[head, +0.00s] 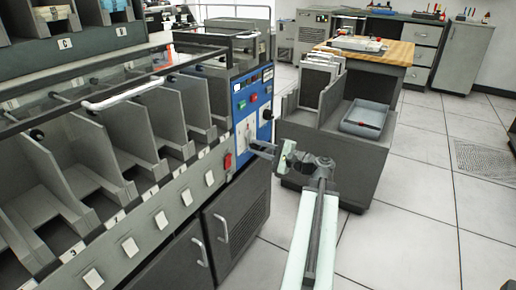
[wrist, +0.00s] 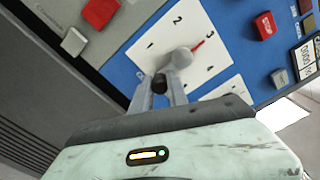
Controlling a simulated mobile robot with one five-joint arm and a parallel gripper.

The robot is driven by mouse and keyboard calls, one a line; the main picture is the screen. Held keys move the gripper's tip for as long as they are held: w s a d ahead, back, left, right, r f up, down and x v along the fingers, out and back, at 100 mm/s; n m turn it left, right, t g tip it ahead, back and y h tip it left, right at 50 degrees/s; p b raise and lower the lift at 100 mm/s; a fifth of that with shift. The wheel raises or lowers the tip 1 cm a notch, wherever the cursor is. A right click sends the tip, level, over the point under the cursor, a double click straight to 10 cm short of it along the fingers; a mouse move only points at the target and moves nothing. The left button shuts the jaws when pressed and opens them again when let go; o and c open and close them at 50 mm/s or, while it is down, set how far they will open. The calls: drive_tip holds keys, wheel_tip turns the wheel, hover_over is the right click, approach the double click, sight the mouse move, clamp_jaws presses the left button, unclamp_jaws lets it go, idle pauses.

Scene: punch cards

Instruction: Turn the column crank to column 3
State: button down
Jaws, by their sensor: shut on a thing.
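The column crank (wrist: 181,57) has a grey hub on a white dial plate with printed numbers, set in a blue panel. Its red pointer points up and right, at or very near the 3. A black knob (wrist: 159,83) on the crank's arm sits between the fingers of my gripper (wrist: 160,92), which is shut on it. In the head view, my gripper (head: 263,150) reaches from the right to the white dial plate (head: 243,138) on the blue panel. The fingers hide part of the crank there.
On the panel are a red button (wrist: 264,25), a green button (wrist: 279,77) and a counter. A red switch (wrist: 100,12) sits left of the dial. A grey card cart (head: 330,160) stands close right of the panel. The tiled floor at right is clear.

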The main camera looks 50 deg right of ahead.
drive_tip(key=c, duration=1.3)
unclamp_jaws()
drive_tip(key=v, duration=0.7)
drive_tip(key=shift+s, duration=0.4)
drive_tip(key=shift+f, duration=0.1)
